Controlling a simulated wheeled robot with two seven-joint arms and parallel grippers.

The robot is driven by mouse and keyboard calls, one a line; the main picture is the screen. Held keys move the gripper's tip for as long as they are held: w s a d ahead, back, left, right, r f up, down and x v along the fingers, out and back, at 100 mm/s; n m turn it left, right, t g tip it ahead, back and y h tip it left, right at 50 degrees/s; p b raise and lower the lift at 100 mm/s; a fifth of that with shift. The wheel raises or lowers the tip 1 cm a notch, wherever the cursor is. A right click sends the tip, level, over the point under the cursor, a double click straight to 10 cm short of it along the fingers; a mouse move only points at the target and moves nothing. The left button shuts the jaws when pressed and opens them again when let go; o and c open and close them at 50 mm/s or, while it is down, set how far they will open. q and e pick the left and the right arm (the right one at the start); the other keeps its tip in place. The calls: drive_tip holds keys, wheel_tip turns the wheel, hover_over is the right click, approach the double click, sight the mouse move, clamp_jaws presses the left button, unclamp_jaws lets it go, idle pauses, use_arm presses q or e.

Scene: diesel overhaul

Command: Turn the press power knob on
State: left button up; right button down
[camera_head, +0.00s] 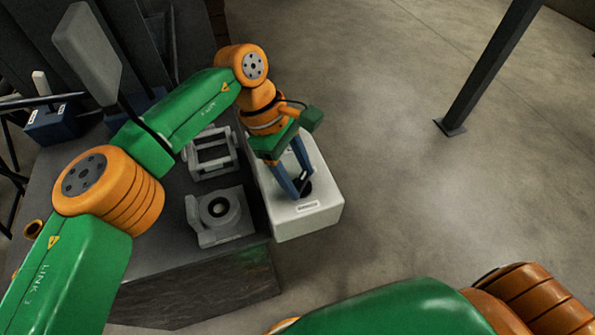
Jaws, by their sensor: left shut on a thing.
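The black knob (305,187) sits on top of a pale box (320,219) with a small label on its front edge. The box is at the right side of the dark bench. My left gripper (301,191) points down over the box, with its blue fingers around the knob and shut on it. The fingers hide part of the knob, so its turned position cannot be told. My right arm shows at the bottom right, but its gripper is out of view.
Two grey metal fixtures stand on the dark bench (165,262): a frame (211,154) and a block with a round opening (219,216). A blue box (51,122) with a pale lever is at the left. A dark post (488,70) stands on open floor at the right.

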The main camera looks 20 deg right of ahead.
use_arm(q)
drive_tip(key=o, duration=1.4)
drive_tip(key=p+v, duration=0.1)
drive_tip(key=v, duration=0.6)
drive_tip(key=shift+r, duration=0.1)
